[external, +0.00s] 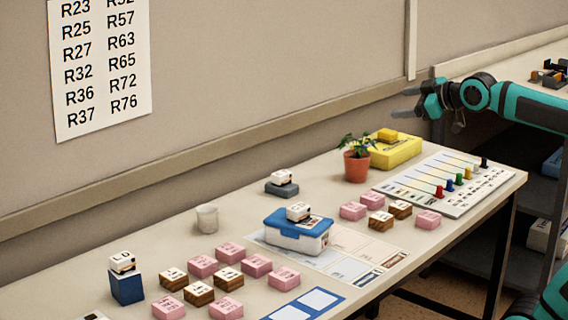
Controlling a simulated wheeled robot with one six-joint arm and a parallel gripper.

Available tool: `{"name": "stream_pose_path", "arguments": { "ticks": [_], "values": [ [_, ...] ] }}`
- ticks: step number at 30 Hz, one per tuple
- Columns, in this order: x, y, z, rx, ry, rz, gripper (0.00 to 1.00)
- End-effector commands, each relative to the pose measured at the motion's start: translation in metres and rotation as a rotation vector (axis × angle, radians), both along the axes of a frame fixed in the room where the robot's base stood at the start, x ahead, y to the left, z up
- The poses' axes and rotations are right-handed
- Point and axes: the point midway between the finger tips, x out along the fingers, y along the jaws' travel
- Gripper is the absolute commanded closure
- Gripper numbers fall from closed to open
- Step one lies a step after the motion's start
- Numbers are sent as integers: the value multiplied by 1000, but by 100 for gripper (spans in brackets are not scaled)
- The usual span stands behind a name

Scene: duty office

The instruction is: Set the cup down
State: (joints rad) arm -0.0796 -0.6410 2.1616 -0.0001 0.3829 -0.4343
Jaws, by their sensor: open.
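A small pale cup (207,218) stands upright on the table, toward the back edge and left of the middle. My gripper (410,103) is open and empty. It is raised above the far right part of the table, near the wall, well away from the cup. My arm reaches in from the right edge of the view.
The table (350,210) holds several pink and wooden blocks, a blue-lidded box (298,237), a blue block (127,287), a potted plant (356,165), a yellow case (395,152) and a board with coloured pegs (440,188). Bare table surrounds the cup. A wall runs behind.

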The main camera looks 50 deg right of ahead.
Motion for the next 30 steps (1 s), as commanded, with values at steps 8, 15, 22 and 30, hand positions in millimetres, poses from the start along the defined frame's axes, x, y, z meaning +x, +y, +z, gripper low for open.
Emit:
{"name": "stream_pose_path", "arguments": {
  "ticks": [8, 15, 22, 30],
  "values": [
    [-75, -25, -18, 289, -176, -122, 29],
    [-105, -33, -29, 425, -255, -158, 29],
    [-108, -34, -30, 442, -264, -161, 29],
    [-108, -34, -30, 441, -263, -161, 29]
  ]
}}
